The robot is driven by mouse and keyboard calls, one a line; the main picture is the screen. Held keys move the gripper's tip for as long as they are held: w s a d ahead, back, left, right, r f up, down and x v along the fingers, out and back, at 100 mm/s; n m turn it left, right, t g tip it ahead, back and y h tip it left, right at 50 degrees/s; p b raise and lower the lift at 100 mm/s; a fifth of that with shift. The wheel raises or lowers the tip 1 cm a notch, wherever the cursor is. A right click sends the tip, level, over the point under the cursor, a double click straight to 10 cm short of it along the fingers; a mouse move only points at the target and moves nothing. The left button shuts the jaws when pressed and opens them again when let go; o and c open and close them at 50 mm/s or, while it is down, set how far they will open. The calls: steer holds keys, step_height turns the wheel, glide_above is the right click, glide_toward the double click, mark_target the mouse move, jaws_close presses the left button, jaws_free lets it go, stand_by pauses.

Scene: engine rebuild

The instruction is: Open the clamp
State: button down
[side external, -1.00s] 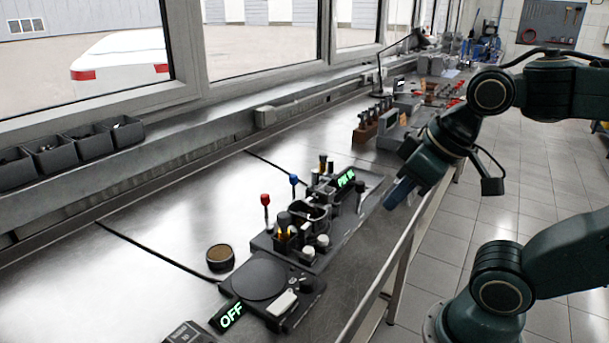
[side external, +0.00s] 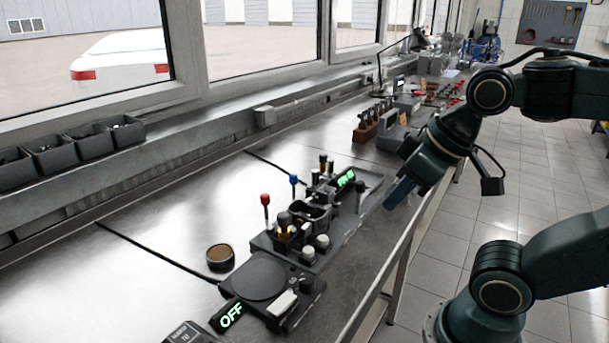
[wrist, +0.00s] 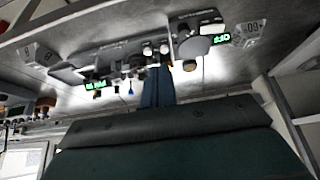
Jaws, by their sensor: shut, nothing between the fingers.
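The clamp is part of the dark fixture (side external: 262,243) on the steel bench, and I cannot clearly tell its arm from the other parts. The fixture carries a red-knobbed lever (side external: 266,200), a blue-knobbed lever (side external: 294,181), black knobs and pale round knobs (side external: 322,241). A green-lit display (side external: 346,181) at its far end reads "PIN IN" in the wrist view (wrist: 95,86). My gripper (side external: 392,204) has blue fingers, is shut and empty, and hangs to the right of the fixture near the bench edge, apart from it. The fingers (wrist: 158,72) also show in the wrist view.
A flat round plate unit (side external: 262,277) with a green "OFF" sign (side external: 230,316) stands at the near end. A round brown-topped puck (side external: 220,256) lies beside it. Tool blocks (side external: 367,130) stand farther along.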

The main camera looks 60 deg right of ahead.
steer(key=c, duration=2.1)
jaws_free()
steer(key=o, duration=0.7)
steer(key=shift+w+r, duration=0.15)
steer(key=shift+o, duration=0.8)
steer(key=shift+w+r, duration=0.15)
steer(key=shift+w, duration=0.05)
steer(key=w+r+g, duration=0.2)
steer(key=w+r, duration=0.3)
steer(key=w, duration=0.3)
steer(key=m+g, duration=0.3)
steer(key=g, duration=0.1)
glide_above(265, 195)
steer(key=shift+w+f, duration=0.1)
steer(key=shift+f, duration=2.55)
steer(key=shift+f, duration=0.1)
step_height(265, 195, down, 14)
steer(key=shift+r, duration=0.2)
